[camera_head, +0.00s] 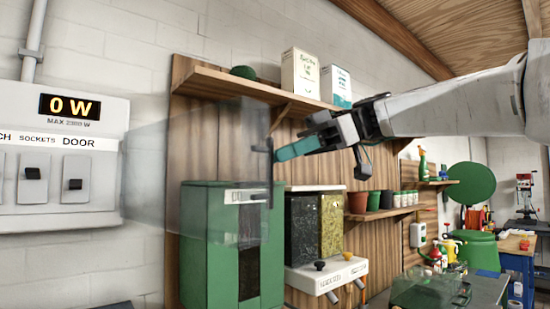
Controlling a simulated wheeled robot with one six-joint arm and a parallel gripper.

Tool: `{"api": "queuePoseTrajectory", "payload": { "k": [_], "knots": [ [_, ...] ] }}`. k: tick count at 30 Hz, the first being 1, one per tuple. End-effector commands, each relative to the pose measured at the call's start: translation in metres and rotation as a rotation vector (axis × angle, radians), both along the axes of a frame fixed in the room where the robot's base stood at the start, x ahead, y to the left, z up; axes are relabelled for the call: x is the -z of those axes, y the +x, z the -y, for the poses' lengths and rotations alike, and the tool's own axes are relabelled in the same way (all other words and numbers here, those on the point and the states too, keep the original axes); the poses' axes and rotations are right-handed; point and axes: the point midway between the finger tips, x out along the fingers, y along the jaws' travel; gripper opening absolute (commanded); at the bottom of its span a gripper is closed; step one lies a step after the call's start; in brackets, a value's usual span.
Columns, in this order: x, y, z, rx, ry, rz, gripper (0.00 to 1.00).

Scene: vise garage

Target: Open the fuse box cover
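The fuse box (60,165) is a pale grey panel on the wall at the left, with a "0 W" display and dark switches. Its clear cover (195,165) is hinged at the box's right side and stands swung out, away from the switches. A dark upright handle (270,165) is at the cover's right edge. My gripper (285,152) reaches in from the right, its teal tip close beside the handle. I cannot tell whether they touch. The finger gap is not clearly visible.
A green dispenser (207,250) stands behind the cover. A wooden shelf (225,83) with boxes is above, near my arm. Pots (358,202) and bottles stand on a lower shelf. A workbench (490,285) is at the lower right. The wall area before the switches is clear.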

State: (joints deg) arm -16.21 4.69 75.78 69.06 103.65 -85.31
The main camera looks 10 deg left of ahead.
Motion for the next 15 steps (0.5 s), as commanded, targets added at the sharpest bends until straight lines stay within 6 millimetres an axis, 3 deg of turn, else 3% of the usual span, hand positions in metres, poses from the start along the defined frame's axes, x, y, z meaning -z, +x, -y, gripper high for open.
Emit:
{"api": "queuePoseTrajectory", "payload": {
  "k": [7,15],
  "knots": [
    [-0.015,0.018,0.033,0.003,0.0,0.0,0.32],
    [-0.02,0.022,0.042,0.0,0.0,0.0,0.32]
  ]
}}
